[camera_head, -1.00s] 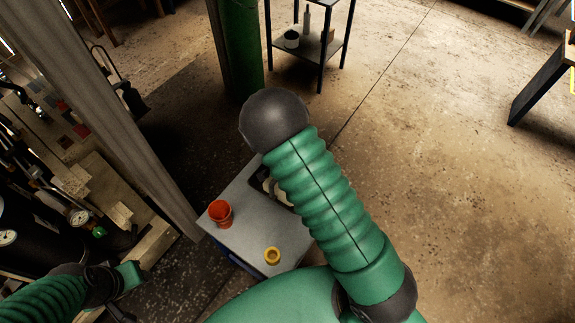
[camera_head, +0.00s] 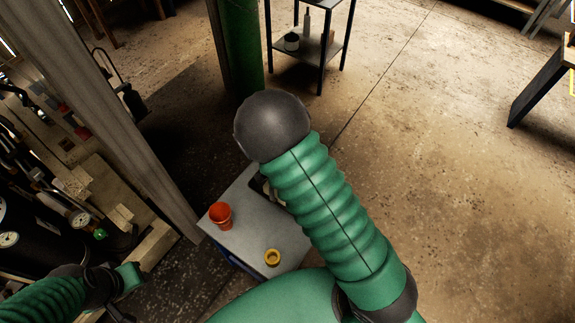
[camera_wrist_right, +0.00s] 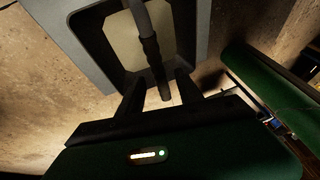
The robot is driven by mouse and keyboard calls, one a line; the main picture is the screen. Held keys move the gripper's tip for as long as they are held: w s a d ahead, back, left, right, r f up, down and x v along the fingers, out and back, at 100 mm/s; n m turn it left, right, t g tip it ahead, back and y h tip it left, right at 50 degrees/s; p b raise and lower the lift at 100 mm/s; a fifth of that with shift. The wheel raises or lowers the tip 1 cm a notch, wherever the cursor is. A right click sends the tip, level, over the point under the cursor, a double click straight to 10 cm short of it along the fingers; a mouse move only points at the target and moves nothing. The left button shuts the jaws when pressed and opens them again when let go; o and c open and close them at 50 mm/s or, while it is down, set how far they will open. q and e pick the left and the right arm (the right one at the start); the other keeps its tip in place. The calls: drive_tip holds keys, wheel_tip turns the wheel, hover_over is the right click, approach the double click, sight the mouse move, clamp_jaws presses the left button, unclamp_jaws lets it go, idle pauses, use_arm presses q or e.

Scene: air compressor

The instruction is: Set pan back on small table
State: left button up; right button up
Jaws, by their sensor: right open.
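A small grey-topped table (camera_head: 245,240) stands below me in the head view. Beside my right arm, a dark piece with a pale part (camera_head: 262,186) shows at its far edge, mostly hidden by the arm. In the right wrist view, a dark square shape with a pale middle (camera_wrist_right: 128,42) lies against a grey surface; I cannot tell whether it is the pan. A grey rod with a dark end (camera_wrist_right: 150,50) runs down between the fingers of my open right gripper (camera_wrist_right: 158,82). My left gripper (camera_head: 130,280) is at the lower left, away from the table; its jaws are unclear.
A wooden post (camera_head: 150,140) and a green column (camera_head: 240,50) are close by. A dark shelf table (camera_head: 310,45) stands behind.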

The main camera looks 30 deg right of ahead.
drive_tip(key=s+a+r+n+y+p, duration=0.1)
drive_tip(key=s+a+r+n, duration=0.4)
drive_tip(key=s+r+n, duration=0.2)
drive_tip(key=s+a+r+n+g+y+p, duration=0.1)
drive_tip(key=s+a+r+n+y, duration=0.1)
drive_tip(key=s+a+r+n, duration=0.3)
wheel_tip(320, 180, up, 3)
drive_tip(key=shift+s+a+f+n, duration=0.1)
drive_tip(key=shift+s+a+n, duration=0.05)
drive_tip(key=shift+s+n, duration=1)
drive_tip(key=shift+s, duration=0.2)
